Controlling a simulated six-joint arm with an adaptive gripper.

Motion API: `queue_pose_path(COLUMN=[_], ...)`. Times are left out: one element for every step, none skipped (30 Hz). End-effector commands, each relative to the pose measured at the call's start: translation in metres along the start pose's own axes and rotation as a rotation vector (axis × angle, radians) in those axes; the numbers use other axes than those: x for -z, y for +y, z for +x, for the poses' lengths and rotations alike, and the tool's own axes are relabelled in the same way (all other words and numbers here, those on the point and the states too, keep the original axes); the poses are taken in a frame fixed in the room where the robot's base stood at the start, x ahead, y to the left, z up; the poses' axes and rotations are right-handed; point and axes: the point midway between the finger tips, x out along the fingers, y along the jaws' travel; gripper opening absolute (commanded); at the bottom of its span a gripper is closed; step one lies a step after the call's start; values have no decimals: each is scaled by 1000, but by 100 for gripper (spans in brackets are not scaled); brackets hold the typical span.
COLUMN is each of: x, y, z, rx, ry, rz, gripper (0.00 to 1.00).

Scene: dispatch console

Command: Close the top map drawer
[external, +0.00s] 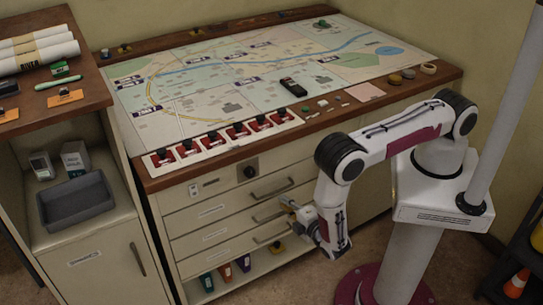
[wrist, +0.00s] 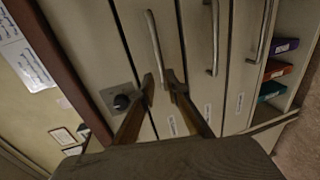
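The map cabinet has a stack of pale drawers with bar handles. The top drawer (external: 215,202) is just under the panel with the dark knob. Its handle (external: 270,190) also shows in the wrist view (wrist: 156,48). I cannot tell whether this drawer stands out from the cabinet face. My gripper (external: 288,204) is in front of the drawers, near the right ends of the handles. In the wrist view its two fingers (wrist: 161,82) are apart, with the handle's lower end appearing between the tips. I cannot tell whether they touch it.
The dark knob (external: 249,172) sits above the drawers. Lower handles (wrist: 214,38) lie close by. A shelf with coloured binders (external: 225,271) is below. The map table (external: 150,115) overhangs with a wooden edge. A side cabinet (external: 105,262) stands at left. Floor is clear before the drawers.

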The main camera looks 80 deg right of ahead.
Motion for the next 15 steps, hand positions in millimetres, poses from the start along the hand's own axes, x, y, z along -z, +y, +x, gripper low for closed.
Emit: queue_pose_path(x=[2,1,1,1,1,1,1,0,0,0,0,0,0,0,0], y=[0,0,0,0,0,0,0,0,0,0,0,0,0,0,0], z=[-6,-8,-11,-14,-16,-18,-20,-21,-22,-23,-24,-24,-25,-25,-25], rx=[0,0,0,1,1,1,1,1,1,0,0,0,0,0,0], ry=[4,3,2,2,3,3,2,1,1,1,1,1,1,1,1], rz=[0,0,0,0,0,0,0,0,0,0,0,0,0,0,0], gripper=[14,14,14,14,14,14,14,14,14,14,14,14,14,14,14])
